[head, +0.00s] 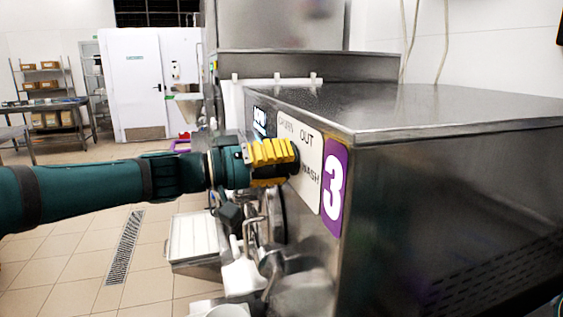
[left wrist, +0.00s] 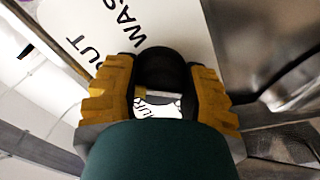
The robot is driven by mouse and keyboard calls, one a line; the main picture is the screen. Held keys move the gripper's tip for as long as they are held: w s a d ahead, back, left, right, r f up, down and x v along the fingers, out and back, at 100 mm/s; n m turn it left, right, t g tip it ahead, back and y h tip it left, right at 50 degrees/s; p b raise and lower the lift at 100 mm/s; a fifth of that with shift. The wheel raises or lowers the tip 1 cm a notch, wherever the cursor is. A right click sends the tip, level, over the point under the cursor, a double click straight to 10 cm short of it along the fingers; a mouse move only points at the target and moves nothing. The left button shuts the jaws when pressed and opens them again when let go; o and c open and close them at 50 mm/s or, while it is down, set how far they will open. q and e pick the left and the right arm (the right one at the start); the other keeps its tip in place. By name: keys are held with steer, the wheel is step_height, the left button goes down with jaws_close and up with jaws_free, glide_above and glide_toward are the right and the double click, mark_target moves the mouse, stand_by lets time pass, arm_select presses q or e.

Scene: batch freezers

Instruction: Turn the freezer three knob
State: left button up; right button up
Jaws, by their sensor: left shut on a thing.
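Freezer three (head: 440,180) is a steel machine on the right in the head view, with a purple label (head: 333,188) bearing a white 3. Its white knob panel (head: 309,178) shows printed words, among them OUT and WASH. My left gripper (head: 289,157) reaches in from the left at the panel, and its yellow fingers hide most of the knob in the head view. In the left wrist view, the round black knob (left wrist: 163,70) sits between the two yellow fingers, in front of the panel (left wrist: 130,30). The gripper is shut on the knob.
Below the panel, metal fittings and a pale tray (head: 193,238) stick out from the machine's front. Open tiled floor with a drain grate (head: 124,247) lies to the left. A steel table (head: 50,105) and a white door (head: 137,85) stand far back.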

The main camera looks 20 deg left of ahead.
arm_select(q)
steer(key=m, duration=0.5)
steer(key=shift+m, duration=0.3)
steer(key=m, duration=0.4)
steer(key=shift+w+m, duration=0.15)
steer(key=shift+m, duration=0.25)
steer(key=o, duration=1.2)
steer(key=shift+f, duration=0.1)
steer(key=v, duration=1.2)
